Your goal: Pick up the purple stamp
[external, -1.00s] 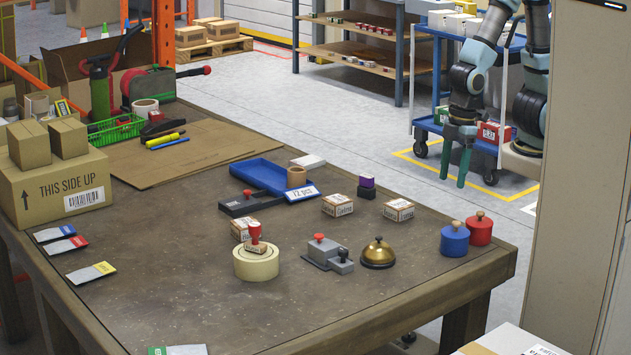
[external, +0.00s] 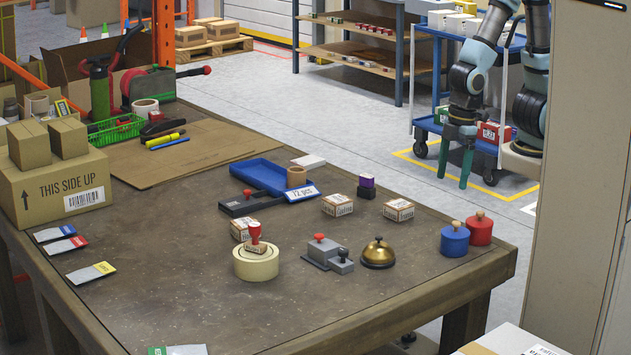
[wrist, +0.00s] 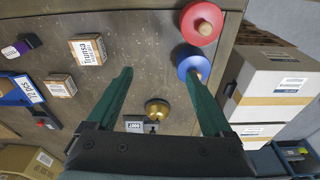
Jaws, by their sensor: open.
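The purple stamp (external: 367,187) is a small block with a purple part on top and a black part below. It stands on the far right part of the workbench (external: 310,315). In the wrist view the purple stamp (wrist: 22,47) lies near the left edge, well away from the fingers. My gripper (external: 453,178) has green fingers pointing down, beyond the bench's right side in the external view. My gripper (wrist: 156,75) is open and empty in the wrist view.
A brass bell (external: 378,253), a blue pot (external: 454,239) and a red pot (external: 479,228) stand toward the right edge. The bench's front middle is clear.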

